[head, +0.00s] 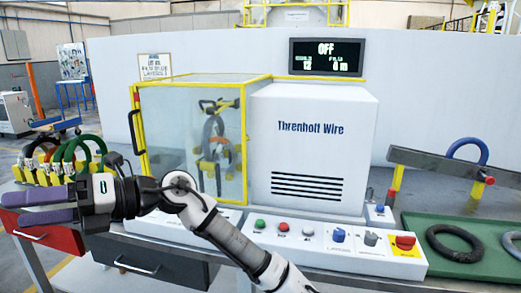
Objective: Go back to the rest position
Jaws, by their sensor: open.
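My gripper (24,208) is at the left of the head view, with its two purple fingers pointing left. They are apart, and I see nothing between them. The gripper is in front of the rack of coils (83,147) and above the red drawer (45,233). My arm reaches up to it from the bottom middle, across the front of the bench.
The wrapping machine (312,150) has a closed-looking, yellow-framed door (190,125). Its display (326,59) reads OFF. A button panel (330,243) is in front.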

